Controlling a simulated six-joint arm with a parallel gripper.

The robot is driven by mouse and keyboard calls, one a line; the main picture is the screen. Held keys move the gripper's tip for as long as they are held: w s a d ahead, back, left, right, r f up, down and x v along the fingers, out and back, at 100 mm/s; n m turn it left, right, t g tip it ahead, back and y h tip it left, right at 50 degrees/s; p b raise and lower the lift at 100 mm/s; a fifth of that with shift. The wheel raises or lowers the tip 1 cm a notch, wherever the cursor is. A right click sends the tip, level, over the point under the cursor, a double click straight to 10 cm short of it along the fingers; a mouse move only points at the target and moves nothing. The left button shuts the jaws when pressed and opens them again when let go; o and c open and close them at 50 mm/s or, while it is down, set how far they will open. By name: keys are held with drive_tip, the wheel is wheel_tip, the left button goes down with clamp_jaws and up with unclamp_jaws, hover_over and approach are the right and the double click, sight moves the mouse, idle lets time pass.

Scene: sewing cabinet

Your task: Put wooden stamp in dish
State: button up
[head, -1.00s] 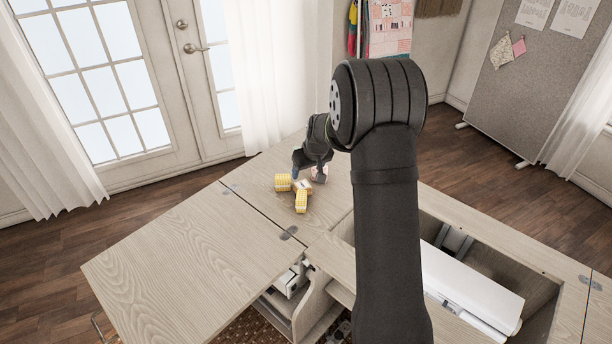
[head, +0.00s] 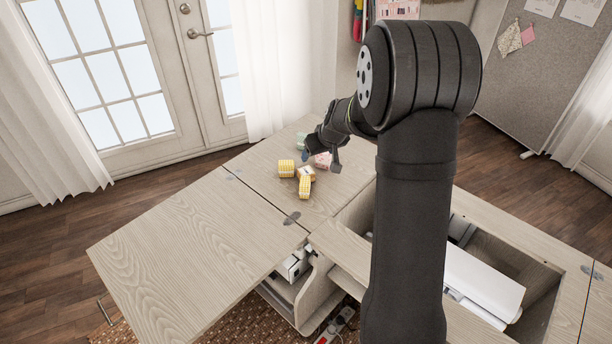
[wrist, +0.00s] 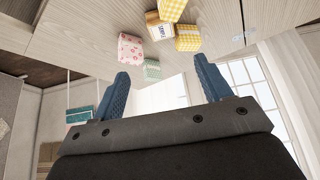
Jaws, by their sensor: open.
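My gripper (head: 321,162) is open and empty, above the far part of the cabinet top. Its two blue fingers also show apart in the wrist view (wrist: 163,72), with nothing between them. A small tan block with a pale, marked face (head: 306,173) sits among fabric-patterned blocks; it also shows in the wrist view (wrist: 159,27). It may be the wooden stamp, but it is too small to tell. I see no clear dish in either view.
Around the tan block are two yellow checked blocks (head: 286,168) (head: 304,187), a pink floral block (head: 322,160) and a pale green block (head: 301,140). The left leaf of the wooden cabinet top (head: 190,235) is clear. An open well with a white machine (head: 482,286) is at right.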

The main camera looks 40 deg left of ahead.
sight(306, 171)
drive_tip(key=x, duration=1.7)
drive_tip(key=shift+f, duration=0.1)
drive_tip(key=c, duration=1.1)
wheel_tip(306, 171, up, 10)
drive_tip(key=shift+c, duration=0.3)
drive_tip(key=w+d+f+m+t+h, duration=0.15)
drive_tip(key=w+d, duration=0.25)
drive_tip(key=d, duration=0.6)
drive_tip(key=w+d+f+m, duration=0.3)
drive_tip(key=w+d, duration=0.1)
drive_tip(key=d, duration=0.6)
drive_tip(key=w+d+f+m+t+h, duration=0.1)
drive_tip(key=w+d+f+m, duration=0.15)
drive_tip(key=d, duration=0.75)
drive_tip(key=s+d+f+m+h, duration=0.1)
drive_tip(key=s+d+m, duration=0.1)
drive_tip(key=d, duration=1.1)
drive_tip(key=s+d+f+m+t+h, duration=0.1)
drive_tip(key=s+d+m+h, duration=0.1)
drive_tip(key=d, duration=1.1)
drive_tip(key=s+m, duration=0.1)
drive_tip(key=m, duration=0.1)
drive_tip(key=shift+s+d+f+m, duration=0.2)
drive_tip(key=shift+s+f+m, duration=0.1)
drive_tip(key=shift+f, duration=0.1)
